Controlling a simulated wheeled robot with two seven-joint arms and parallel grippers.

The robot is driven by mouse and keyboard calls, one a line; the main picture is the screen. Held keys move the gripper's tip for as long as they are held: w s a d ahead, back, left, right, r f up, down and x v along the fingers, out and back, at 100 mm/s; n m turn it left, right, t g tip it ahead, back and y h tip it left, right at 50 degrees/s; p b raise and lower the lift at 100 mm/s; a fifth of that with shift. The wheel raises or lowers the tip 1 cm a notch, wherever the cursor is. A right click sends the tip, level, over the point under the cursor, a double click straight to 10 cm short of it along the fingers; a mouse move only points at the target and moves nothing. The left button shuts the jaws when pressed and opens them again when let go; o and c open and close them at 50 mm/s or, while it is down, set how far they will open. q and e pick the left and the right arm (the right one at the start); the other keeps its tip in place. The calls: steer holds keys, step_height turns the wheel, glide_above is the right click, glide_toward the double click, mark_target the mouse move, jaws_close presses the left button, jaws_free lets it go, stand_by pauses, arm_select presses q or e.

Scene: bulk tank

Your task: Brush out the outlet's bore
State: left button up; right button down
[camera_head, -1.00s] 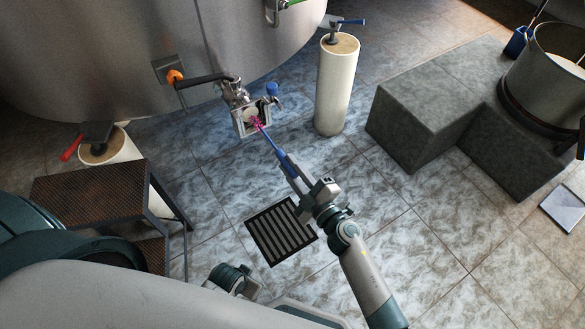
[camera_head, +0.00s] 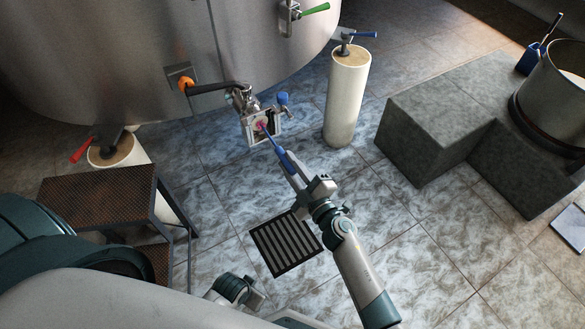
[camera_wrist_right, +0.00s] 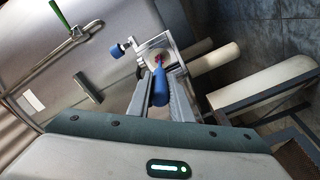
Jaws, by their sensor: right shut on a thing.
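The outlet (camera_head: 250,122) sticks out low on the steel tank (camera_head: 110,60), with its open face toward me. My right gripper (camera_head: 301,176) is shut on the blue handle of a brush (camera_head: 278,149). The brush's pink bristle head (camera_head: 262,126) is at the outlet's opening; how deep it sits in the bore I cannot tell. In the right wrist view, the blue handle (camera_wrist_right: 160,88) lies between the jaws and points at the outlet (camera_wrist_right: 156,52), whose mouth it partly covers.
A white post (camera_head: 346,95) with a blue-handled top stands right of the outlet. A floor drain grate (camera_head: 285,243) lies below my right arm. Grey stone steps (camera_head: 440,125) stand at the right, and a brown mesh step (camera_head: 98,195) at the left.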

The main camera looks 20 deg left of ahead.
mark_target(295, 173)
steer(key=shift+w+a, duration=0.25)
steer(key=shift+a, duration=0.1)
steer(key=shift+d, duration=0.1)
steer(key=shift+p+v, duration=0.5)
steer(key=shift+v, duration=0.55)
steer(key=shift+p+v, duration=0.7)
steer(key=shift+v, duration=1.45)
steer(key=shift+b+x, duration=0.8)
steer(key=shift+x, duration=2.5)
steer(key=shift+s+d, duration=0.1)
